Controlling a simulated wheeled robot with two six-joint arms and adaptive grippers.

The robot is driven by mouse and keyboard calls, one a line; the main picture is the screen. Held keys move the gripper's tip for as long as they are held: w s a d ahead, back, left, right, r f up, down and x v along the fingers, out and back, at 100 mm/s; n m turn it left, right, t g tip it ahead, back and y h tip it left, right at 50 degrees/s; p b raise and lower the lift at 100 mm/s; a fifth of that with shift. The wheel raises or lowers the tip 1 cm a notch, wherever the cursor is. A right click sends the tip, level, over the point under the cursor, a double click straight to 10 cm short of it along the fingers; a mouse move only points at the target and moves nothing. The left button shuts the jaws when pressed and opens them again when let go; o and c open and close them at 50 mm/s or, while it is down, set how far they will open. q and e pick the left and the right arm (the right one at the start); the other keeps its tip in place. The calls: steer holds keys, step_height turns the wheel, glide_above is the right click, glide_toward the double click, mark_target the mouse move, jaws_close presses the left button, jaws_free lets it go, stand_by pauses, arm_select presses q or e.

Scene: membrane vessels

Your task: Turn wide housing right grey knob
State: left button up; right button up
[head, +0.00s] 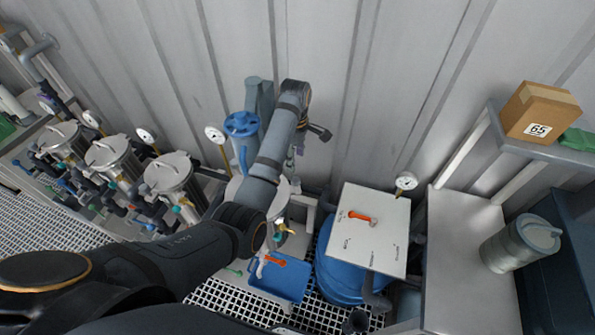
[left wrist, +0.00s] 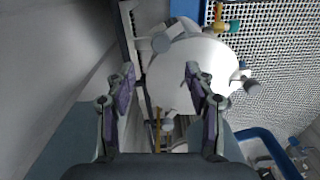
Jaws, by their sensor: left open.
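The wide housing, a round steel vessel with a pale lid (left wrist: 212,58), lies below my left gripper in the left wrist view. In the head view it is mostly hidden behind my left arm (head: 283,192). Grey knobs sit around its rim: one at the left (left wrist: 163,42) and one at the right (left wrist: 251,87). Which one the task calls right I cannot tell for sure. My left gripper (left wrist: 160,73) is open and empty, its fingers spread above the lid; in the head view it shows small beside the wall (head: 298,147). My right gripper is not in view.
A blue motor or pump (head: 243,124) stands behind the housing by the corrugated wall. A blue tray (head: 283,280) with loose items lies in front. A white panel (head: 366,230) with an orange handle covers a blue drum to the right. Several steel vessels (head: 112,157) stand left.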

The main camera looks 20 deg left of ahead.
mark_target(296, 178)
arm_select(q)
steer(key=shift+s+f+p, duration=0.3)
steer(key=shift+f, duration=0.3)
steer(key=shift+s+f+p, duration=0.3)
steer(key=shift+f, duration=0.3)
step_height(296, 178, down, 2)
steer(key=shift+w+f+p, duration=0.1)
steer(key=shift+w+p, duration=0.05)
steer(key=shift+p, duration=0.15)
steer(key=f, duration=0.2)
steer(key=w+f, duration=0.1)
steer(key=f, duration=0.1)
steer(key=shift+f+p, duration=0.4)
steer(key=shift+f, duration=0.25)
steer(key=shift+s, duration=0.15)
steer(key=shift+c, duration=0.5)
steer(key=shift+f, duration=0.1)
steer(key=shift+c, duration=1.4)
jaws_close()
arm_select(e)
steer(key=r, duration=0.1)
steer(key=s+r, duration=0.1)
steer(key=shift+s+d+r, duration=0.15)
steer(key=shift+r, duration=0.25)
